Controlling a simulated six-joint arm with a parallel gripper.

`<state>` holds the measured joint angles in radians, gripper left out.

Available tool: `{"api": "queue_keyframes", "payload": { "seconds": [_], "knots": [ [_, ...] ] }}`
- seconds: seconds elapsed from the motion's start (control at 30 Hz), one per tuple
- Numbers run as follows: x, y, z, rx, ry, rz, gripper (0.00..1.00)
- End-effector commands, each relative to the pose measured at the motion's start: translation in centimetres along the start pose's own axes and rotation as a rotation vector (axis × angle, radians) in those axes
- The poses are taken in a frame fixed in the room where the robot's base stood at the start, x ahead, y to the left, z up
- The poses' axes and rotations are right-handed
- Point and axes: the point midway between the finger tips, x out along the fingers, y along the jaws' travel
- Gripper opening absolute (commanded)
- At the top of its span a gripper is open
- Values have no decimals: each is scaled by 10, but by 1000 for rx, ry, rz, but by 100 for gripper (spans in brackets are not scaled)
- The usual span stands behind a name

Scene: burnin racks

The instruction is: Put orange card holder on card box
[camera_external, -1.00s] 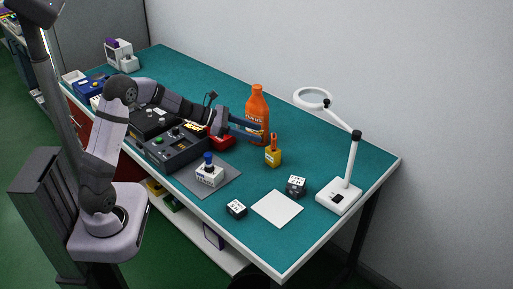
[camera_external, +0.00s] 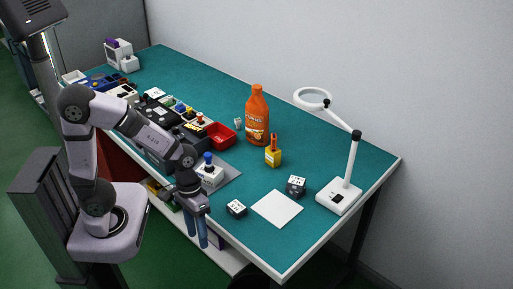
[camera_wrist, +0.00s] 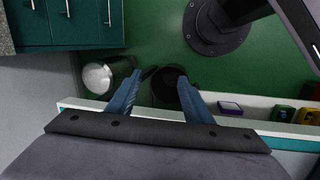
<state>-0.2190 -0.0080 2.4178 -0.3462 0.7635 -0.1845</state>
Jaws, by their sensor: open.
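My gripper (camera_external: 197,242) hangs fingers-down beside the table's front edge, in front of the grey mat. In the wrist view its two blue fingers (camera_wrist: 160,82) are apart with nothing between them, over green floor. I cannot single out an orange card holder or a card box. The orange things on the table are a tall bottle (camera_external: 257,120) and an upright orange piece (camera_external: 274,142) in a yellow block (camera_external: 273,158). Two small dark boxes with white labelled tops stand by the white square: one to its left (camera_external: 236,208), one behind it (camera_external: 296,186).
A white square (camera_external: 277,208) lies near the front right. A magnifier lamp (camera_external: 340,196) stands at right. A blue-knobbed white box (camera_external: 209,176) sits on the grey mat (camera_external: 230,180). A red tray (camera_external: 219,136) and several dark units are at left. The back table is largely clear.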

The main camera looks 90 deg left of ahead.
Motion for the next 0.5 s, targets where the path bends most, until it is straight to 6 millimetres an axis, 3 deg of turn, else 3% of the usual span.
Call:
{"api": "queue_keyframes", "payload": {
  "seconds": [0.1, 0.2, 0.33, 0.5],
  "knots": [
    [4, -14, 24, 328, 15, -121, 46],
    [6, -24, 33, 511, 23, -187, 46],
    [6, -30, 36, 631, 28, -230, 46],
    [6, -31, 37, 658, 29, -240, 46]
  ]
}}
